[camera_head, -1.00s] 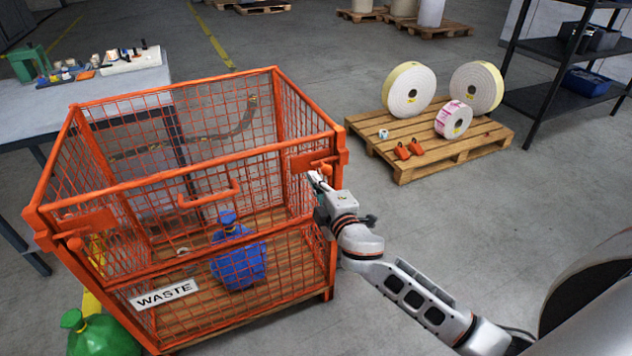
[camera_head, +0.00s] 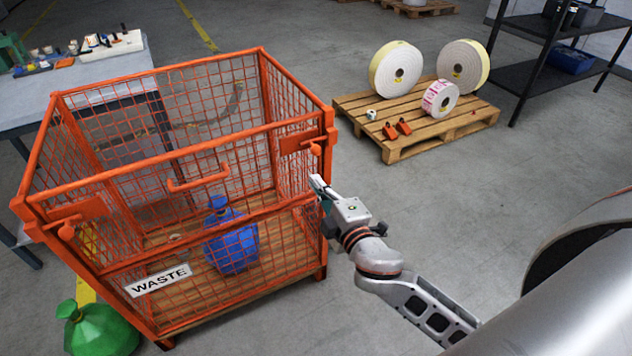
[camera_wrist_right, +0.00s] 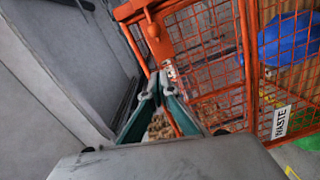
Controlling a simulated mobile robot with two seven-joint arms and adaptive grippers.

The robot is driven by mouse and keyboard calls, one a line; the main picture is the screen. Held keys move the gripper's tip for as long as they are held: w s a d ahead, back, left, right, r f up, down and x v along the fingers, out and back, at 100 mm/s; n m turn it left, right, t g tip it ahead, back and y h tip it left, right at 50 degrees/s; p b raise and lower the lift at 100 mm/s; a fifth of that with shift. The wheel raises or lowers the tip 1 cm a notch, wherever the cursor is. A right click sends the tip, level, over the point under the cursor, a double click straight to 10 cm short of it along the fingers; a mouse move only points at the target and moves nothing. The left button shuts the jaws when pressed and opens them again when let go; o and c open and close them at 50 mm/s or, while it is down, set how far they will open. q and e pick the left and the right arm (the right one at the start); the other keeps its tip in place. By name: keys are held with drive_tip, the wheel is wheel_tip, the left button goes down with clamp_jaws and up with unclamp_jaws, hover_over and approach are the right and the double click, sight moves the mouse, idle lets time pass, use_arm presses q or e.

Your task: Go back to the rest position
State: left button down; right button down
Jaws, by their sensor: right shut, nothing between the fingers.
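My right gripper (camera_head: 320,190) is beside the right front corner of the orange mesh waste cage (camera_head: 180,130). Its fingers are shut and hold nothing. In the right wrist view the gripper (camera_wrist_right: 160,88) has teal-sided fingers drawn together, with the orange cage (camera_wrist_right: 205,110) just beyond them. Whether the fingertips touch the mesh, I cannot tell. The cage's front is closed up and carries a white WASTE sign (camera_head: 158,281). A blue bag (camera_head: 231,243) lies inside the cage. My left gripper is in neither view.
A green bag (camera_head: 100,330) lies on the floor by the cage's left front corner. A wooden pallet (camera_head: 440,130) with label rolls stands to the right. A dark shelf (camera_head: 540,75) is at the far right, a table (camera_head: 110,90) at the left. Open floor lies between cage and pallet.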

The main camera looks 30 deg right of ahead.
drive_tip(key=s+a+f+m+g+y, duration=0.1)
drive_tip(key=s+f+m+g, duration=0.1)
drive_tip(key=s+f, duration=0.5)
drive_tip(key=s+a+f+m+g, duration=0.2)
drive_tip(key=s+f+m, duration=0.3)
drive_tip(key=f, duration=0.5)
drive_tip(key=s+a+f+m+g+y, duration=0.1)
drive_tip(key=s+f+m, duration=0.3)
drive_tip(key=s+f, duration=0.4)
drive_tip(key=shift+s+a+f+g+y, duration=0.35)
drive_tip(key=shift+s+a+g, duration=0.4)
drive_tip(key=shift+s+g, duration=0.15)
